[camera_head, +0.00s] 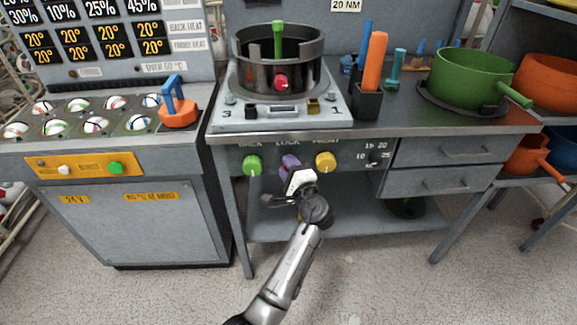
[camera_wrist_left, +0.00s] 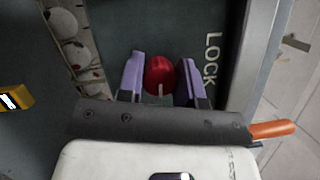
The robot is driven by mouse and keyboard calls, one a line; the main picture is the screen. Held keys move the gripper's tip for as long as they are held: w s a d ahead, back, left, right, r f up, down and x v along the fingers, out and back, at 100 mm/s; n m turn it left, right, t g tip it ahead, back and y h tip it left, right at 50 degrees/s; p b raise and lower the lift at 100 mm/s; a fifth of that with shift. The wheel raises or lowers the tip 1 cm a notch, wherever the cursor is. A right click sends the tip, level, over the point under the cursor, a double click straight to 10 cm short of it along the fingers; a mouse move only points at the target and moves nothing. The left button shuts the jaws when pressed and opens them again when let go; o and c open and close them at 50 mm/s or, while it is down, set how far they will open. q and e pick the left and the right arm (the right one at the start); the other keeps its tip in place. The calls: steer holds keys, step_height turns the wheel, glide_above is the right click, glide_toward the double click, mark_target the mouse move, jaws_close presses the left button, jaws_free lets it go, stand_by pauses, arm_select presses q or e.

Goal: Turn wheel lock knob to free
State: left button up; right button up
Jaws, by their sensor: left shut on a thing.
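The wheel lock knob is the red round knob (camera_wrist_left: 160,75) on the dark panel beside the word LOCK (camera_wrist_left: 211,60) in the left wrist view. A short white line on its face points to the lower edge of that view. My left gripper (camera_wrist_left: 161,80) is shut on it, one purple finger on each side. In the head view the purple fingers of my left gripper (camera_head: 290,162) are at the panel below the LOCK label and hide the red knob. My right gripper is not in view.
A green knob (camera_head: 252,165) and a yellow knob (camera_head: 325,162) flank the gripper on the panel. Above stands a dark ring-shaped device (camera_head: 295,75) with a red button. Drawers (camera_head: 445,151) are to the right. A lower shelf (camera_head: 360,218) lies beneath. The floor in front is clear.

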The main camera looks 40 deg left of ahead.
arm_select(q)
steer(key=shift+n, duration=0.4)
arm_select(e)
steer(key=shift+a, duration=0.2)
arm_select(q)
steer(key=o, duration=0.9)
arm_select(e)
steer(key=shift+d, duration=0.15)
